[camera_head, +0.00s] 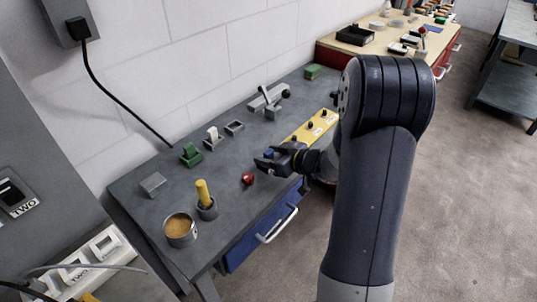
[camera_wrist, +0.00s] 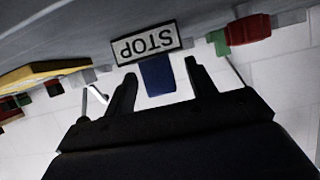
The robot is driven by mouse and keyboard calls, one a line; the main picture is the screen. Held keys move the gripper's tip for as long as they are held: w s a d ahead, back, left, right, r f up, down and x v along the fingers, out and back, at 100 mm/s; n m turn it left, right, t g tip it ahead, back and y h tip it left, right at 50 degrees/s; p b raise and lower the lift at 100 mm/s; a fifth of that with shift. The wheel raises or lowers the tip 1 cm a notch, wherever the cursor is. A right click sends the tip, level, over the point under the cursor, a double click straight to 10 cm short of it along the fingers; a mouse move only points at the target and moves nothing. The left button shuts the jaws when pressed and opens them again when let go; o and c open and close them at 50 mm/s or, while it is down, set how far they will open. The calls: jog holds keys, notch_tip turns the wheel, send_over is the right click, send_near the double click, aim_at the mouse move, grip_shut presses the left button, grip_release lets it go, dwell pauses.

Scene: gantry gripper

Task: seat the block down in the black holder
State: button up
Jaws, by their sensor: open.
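A blue block (camera_wrist: 157,77) stands between the two fingers of my gripper (camera_wrist: 160,85) in the wrist view, which is upside down. Gaps show on both sides of it, and the fingers are open. A white plate with a black border, marked STOP (camera_wrist: 147,43), adjoins the block at its table end. In the head view my gripper (camera_head: 266,162) is low over the bench's front part, with a small patch of the blue block (camera_head: 269,154) at its jaws. I cannot make out the black holder for certain; whether the block sits in anything is hidden.
The grey bench (camera_head: 225,205) carries a red knob (camera_head: 248,179), a green part (camera_head: 191,154), a grey cup with a yellow peg (camera_head: 204,194), a round tin (camera_head: 180,230) and a yellow panel (camera_head: 312,128).

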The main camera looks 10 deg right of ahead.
jog(key=v, duration=1)
jog(key=shift+s+d, duration=0.1)
jog(key=x, duration=1)
jog(key=shift+a, duration=0.2)
jog(key=shift+w+a, duration=0.1)
jog(key=shift+w, duration=0.3)
jog(key=shift+s+r+p, duration=0.1)
jog(key=shift+r+p, duration=0.2)
jog(key=shift+r, duration=0.1)
jog(key=shift+f, duration=0.1)
